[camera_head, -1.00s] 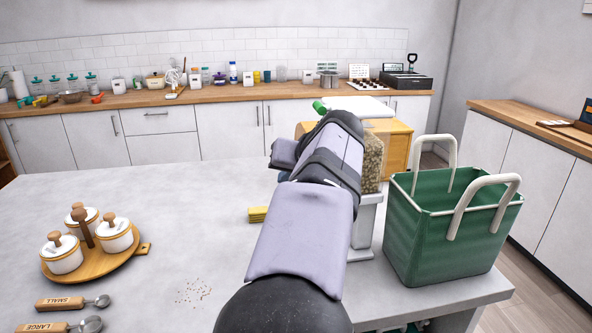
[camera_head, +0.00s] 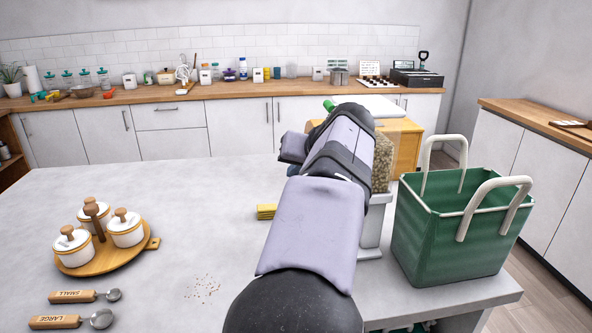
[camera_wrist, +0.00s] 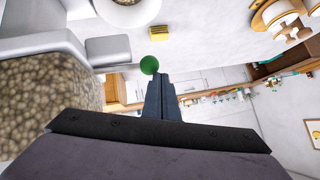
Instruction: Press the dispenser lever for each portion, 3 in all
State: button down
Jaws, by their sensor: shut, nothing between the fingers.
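The dispenser (camera_head: 381,178) has a clear hopper of tan pellets on a pale stand, mostly hidden behind my arm in the head view. In the wrist view its pellet-filled hopper (camera_wrist: 50,105) fills the left side. A round green knob (camera_wrist: 149,65), apparently the lever's end, shows at the tips of my gripper (camera_wrist: 160,78). The gripper is shut with nothing held. I cannot tell whether the tips touch the knob. A white bowl (camera_wrist: 128,14) is partly in view beyond it. My gripper's fingers are hidden in the head view.
A green basket (camera_head: 450,245) with pale handles stands right of the dispenser. A yellow sponge (camera_head: 266,211) lies left of my arm. Jars on a wooden tray (camera_head: 152,243), measuring spoons (camera_head: 72,296) and scattered crumbs (camera_head: 205,287) are at left. The table's middle left is clear.

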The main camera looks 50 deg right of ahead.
jog(key=s+a+r+p, duration=0.1)
jog(key=s+a+r, duration=0.1)
jog(key=r, duration=0.3)
jog(key=s+a+r+p, duration=0.1)
jog(key=s+a+r, duration=0.2)
jog(key=r, duration=0.2)
jog(key=shift+s+r, duration=0.35)
jog(key=shift+s, duration=0.05)
dwell(0.5)
